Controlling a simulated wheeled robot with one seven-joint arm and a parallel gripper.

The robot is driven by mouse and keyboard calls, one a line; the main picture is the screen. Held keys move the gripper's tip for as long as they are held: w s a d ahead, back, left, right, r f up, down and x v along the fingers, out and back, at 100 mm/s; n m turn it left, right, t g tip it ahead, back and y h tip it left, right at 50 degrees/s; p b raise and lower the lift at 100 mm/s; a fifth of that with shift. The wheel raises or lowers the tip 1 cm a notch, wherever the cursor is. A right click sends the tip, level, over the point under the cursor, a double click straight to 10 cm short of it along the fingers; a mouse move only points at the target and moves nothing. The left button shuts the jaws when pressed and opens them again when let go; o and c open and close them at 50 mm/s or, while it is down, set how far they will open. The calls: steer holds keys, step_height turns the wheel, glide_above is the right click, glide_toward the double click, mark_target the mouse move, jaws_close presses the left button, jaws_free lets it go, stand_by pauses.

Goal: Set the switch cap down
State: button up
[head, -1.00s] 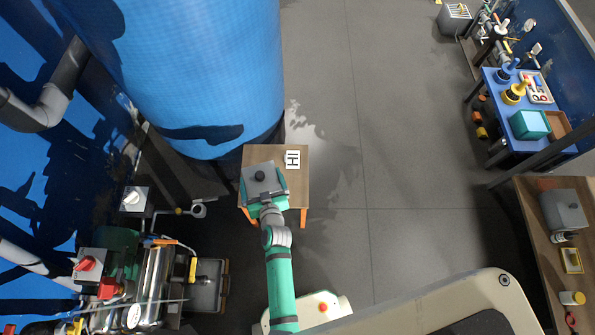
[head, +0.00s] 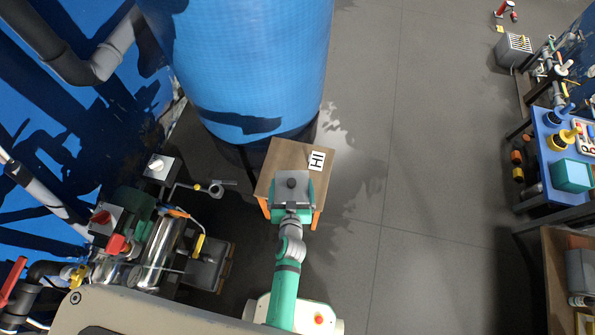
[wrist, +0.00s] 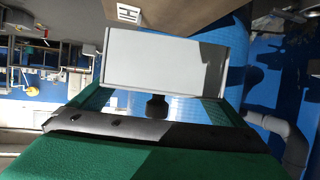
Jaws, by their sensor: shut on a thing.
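The switch cap (head: 283,182) is a grey box-like piece with a black knob. My gripper (head: 292,196) is shut on it, with teal parts showing at its sides. The cap is over the front part of a small wooden table (head: 285,154) with orange legs. In the wrist view the cap's pale flat face (wrist: 155,58) fills the middle between the fingers, with the dark knob under it. I cannot tell whether the cap touches the tabletop. A white marker card (head: 317,159) lies on the table's back right, apart from the cap.
A large blue tank (head: 250,65) stands just behind the table. Pipes, a grey box with a white knob (head: 160,166) and a red-knobbed box (head: 103,218) are at the left. A blue bench (head: 550,125) stands at the far right. The floor (head: 400,170) right of the table is clear.

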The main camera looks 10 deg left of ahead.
steer(key=s+a+n+y, duration=0.2)
steer(key=s+a, duration=0.3)
steer(key=a, duration=0.1)
steer(key=shift+g, duration=0.4)
steer(key=shift+w+a+f, duration=0.3)
steer(key=shift+w+f, duration=1.35)
steer(key=shift+w, duration=0.5)
steer(key=shift+w+a+f, duration=0.3)
steer(key=shift+w+f, duration=1.35)
steer(key=shift+w, duration=0.45)
steer(key=shift+w+a+f, duration=0.3)
steer(key=shift+w+f, duration=1.35)
steer(key=shift+w, duration=0.5)
steer(key=shift+w+f, duration=0.1)
steer(key=shift+w+a+f, duration=0.15)
steer(key=shift+f, duration=1.5)
